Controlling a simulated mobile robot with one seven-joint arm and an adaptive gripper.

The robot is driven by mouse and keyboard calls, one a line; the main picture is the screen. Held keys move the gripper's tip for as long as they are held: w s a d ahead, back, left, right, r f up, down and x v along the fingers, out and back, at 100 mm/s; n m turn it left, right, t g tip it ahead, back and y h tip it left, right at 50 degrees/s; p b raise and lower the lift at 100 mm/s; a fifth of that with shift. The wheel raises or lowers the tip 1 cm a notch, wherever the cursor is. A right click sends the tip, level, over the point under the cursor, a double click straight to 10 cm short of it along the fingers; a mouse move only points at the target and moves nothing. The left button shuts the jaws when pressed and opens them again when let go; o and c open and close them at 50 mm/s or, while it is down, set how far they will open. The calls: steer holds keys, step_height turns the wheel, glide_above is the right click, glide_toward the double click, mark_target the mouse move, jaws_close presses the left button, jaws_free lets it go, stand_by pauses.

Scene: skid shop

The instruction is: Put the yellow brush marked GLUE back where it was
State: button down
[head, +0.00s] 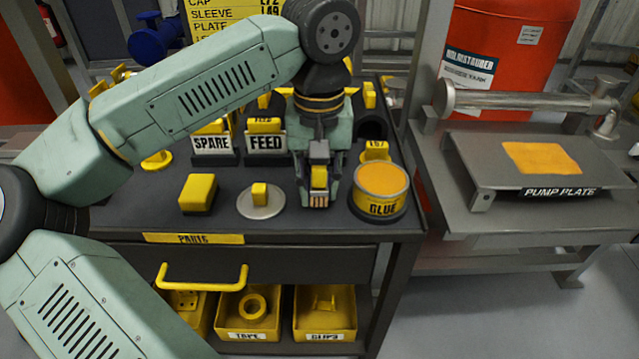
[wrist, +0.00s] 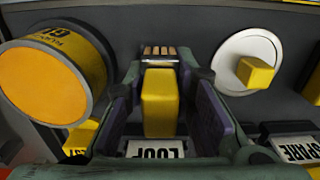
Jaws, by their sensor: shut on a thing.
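My gripper (head: 319,190) points down over the cart top, between the glue pot and a round pale plate. It is shut on the yellow brush (head: 319,178), whose pale striped bristles face the front of the cart. In the wrist view the brush (wrist: 160,105) lies between the two fingers (wrist: 162,105); no GLUE mark is readable on it. The yellow pot marked GLUE (head: 382,206), with an orange top, stands just right of the gripper; it also shows in the wrist view (wrist: 40,85). Whether the brush touches the cart top cannot be told.
The round plate with a yellow knob (head: 262,210) and a yellow block (head: 198,193) sit left of the gripper. SPARE (head: 212,144) and FEED (head: 265,143) holders stand behind. The pump plate (head: 500,172), with an orange patch, is on the right bench. Bare cart top lies in front.

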steer(key=shift+f, duration=0.4)
steer(key=shift+f, duration=0.2)
steer(key=c, duration=1.4)
jaws_free()
steer(key=shift+o, duration=0.2)
step_height(320, 180, up, 12)
steer(key=shift+r+p, duration=0.25)
steer(key=shift+p, duration=0.05)
